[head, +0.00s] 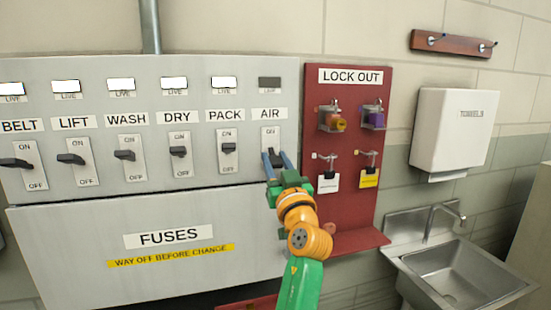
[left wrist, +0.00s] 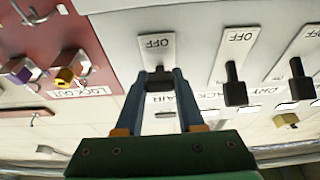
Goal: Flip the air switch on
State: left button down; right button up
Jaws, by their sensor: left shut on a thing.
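The AIR switch (head: 270,139) is the rightmost in the row on the grey panel (head: 200,80). Its ON mark shows above my left gripper (head: 275,157), which hides its lower part in the head view. The AIR indicator window (head: 269,83) is dark. In the left wrist view, upside down, the blue fingers of my left gripper (left wrist: 162,82) are shut around the dark lever of the AIR switch (left wrist: 159,84), beside its OFF mark. Whether the lever sits up or down is hard to tell. My right gripper is not in view.
Several other switches, such as PACK (head: 228,149), stand to the left under lit LIVE windows. A red LOCK OUT board (head: 345,215) with padlocks and tags is close on the right. A towel dispenser (head: 455,130) and sink (head: 460,275) are further right.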

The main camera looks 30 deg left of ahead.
aim_at(271, 149)
pick_arm(q)
notch_tip(271, 149, up, 2)
jog(key=g+h+p, duration=0.1)
jog(key=h+p, duration=0.1)
jog(key=p, duration=0.3)
jog(key=shift+d+g, duration=0.1)
jog(key=shift+g, duration=0.2)
jog(key=shift+r+g+h, duration=0.15)
jog(key=shift+g+h, duration=0.15)
jog(key=shift+h, duration=0.2)
jog(key=shift+r+g+h+p, duration=0.2)
jog(key=shift+g+h+p, duration=0.2)
jog(key=shift+g+h, duration=0.25)
jog(key=g+h, duration=0.1)
jog(key=r+g+h, duration=0.1)
jog(key=g+h, duration=0.1)
jog(key=shift+w+a+r+h, duration=0.1)
jog(key=shift+a+r+h, duration=0.1)
jog(key=shift+a+h, duration=0.1)
jog(key=c, duration=0.5)
grip_release()
jog(key=shift+w, duration=0.1)
